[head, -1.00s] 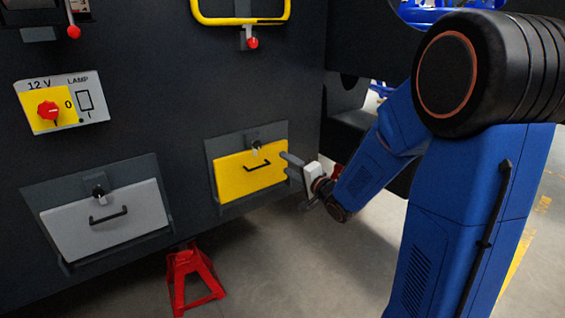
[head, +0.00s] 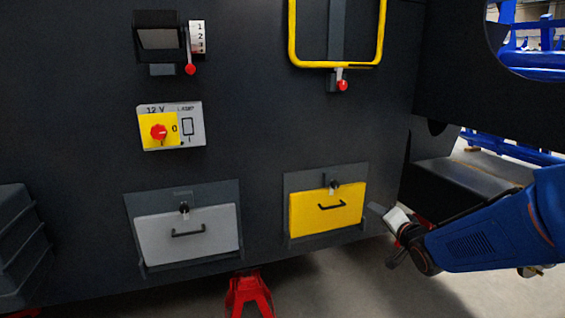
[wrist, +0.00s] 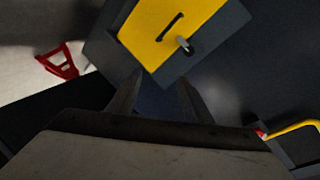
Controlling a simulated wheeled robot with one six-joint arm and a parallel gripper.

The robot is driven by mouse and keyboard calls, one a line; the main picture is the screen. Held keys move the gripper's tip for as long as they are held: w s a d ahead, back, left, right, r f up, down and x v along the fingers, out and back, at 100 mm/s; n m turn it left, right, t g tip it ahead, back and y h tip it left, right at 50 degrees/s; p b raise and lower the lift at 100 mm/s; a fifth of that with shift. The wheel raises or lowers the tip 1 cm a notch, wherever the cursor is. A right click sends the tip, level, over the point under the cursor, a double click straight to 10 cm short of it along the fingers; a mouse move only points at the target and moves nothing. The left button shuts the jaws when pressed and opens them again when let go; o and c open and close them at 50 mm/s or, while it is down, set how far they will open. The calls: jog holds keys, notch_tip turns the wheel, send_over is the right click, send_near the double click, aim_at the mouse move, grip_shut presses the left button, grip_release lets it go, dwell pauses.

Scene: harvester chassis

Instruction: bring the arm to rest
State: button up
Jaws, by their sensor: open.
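My gripper (head: 380,230) is at the right in the head view, just right of the yellow drawer front (head: 326,209) on the dark chassis panel. My blue arm reaches in from the right edge. In the wrist view my gripper (wrist: 158,88) has its two fingers apart with nothing between them. The yellow front (wrist: 165,30) with its black handle lies beyond the fingertips there, tilted in the picture. Both the yellow front and the grey one (head: 188,236) beside it look closed.
A 12 V lamp switch box (head: 171,126) with a red knob, a yellow tube frame (head: 292,40) and a small red-knobbed lever (head: 342,84) are on the panel. A red stand (head: 249,296) is below. Open floor lies at the lower right.

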jog(key=s+a+f+n+g, duration=0.1)
jog(key=s+n+g, duration=0.3)
jog(key=s, duration=1.3)
jog(key=s+a+f+n+g+h, duration=0.1)
jog(key=s+n+g, duration=0.4)
jog(key=s, duration=1.2)
jog(key=shift+s+f+g+h, duration=0.25)
jog(key=shift+f+g+h, duration=0.05)
jog(key=shift+g, duration=0.3)
